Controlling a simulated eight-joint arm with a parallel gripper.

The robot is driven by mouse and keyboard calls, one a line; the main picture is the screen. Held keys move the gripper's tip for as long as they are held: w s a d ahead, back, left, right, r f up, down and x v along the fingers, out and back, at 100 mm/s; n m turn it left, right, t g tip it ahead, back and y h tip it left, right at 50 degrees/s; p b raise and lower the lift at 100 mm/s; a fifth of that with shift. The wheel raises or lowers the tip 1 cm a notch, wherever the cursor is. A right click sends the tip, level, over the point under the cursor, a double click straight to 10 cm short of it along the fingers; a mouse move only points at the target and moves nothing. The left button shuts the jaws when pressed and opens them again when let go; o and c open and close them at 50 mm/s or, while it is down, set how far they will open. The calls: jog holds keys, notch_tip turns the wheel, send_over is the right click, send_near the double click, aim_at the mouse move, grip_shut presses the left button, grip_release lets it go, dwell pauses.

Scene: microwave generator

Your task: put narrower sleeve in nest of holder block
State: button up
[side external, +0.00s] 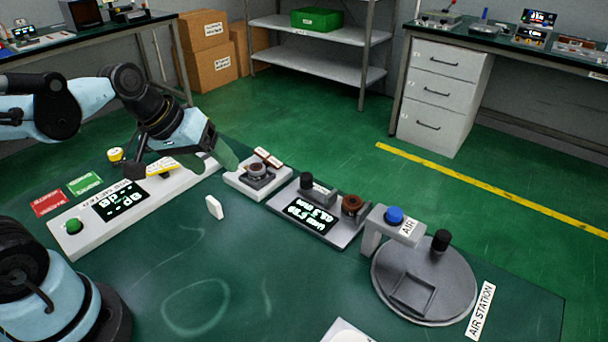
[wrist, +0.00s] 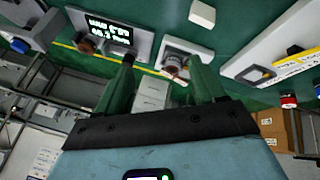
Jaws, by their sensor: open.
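My gripper (side external: 222,158) is open, with its green fingers spread and nothing between them; in the wrist view (wrist: 162,70) both fingers show. It is above the far end of the long white panel, left of a white block (side external: 237,180). That block carries a grey fitting with a round brownish part (side external: 258,170) on it; the part also shows in the wrist view (wrist: 173,63). A brown ring-shaped part (side external: 352,204) sits on the grey display unit. I cannot tell which round part is the narrower sleeve, or which block is the holder block.
The long white panel (side external: 75,240) has a green button and a yellow part. At right, a round grey plate (side external: 455,290) bears a square frame and a black knob, beside a blue-topped AIR bracket (side external: 372,240).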

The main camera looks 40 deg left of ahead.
jog(key=m, duration=0.1)
jog(key=s+m+t+y, duration=0.1)
jog(key=m, duration=0.1)
jog(key=d+m, duration=0.1)
jog(key=m, duration=0.1)
jog(key=shift+s+r+t, duration=0.2)
jog(key=shift+s+t, duration=0.1)
jog(key=shift+s, duration=0.1)
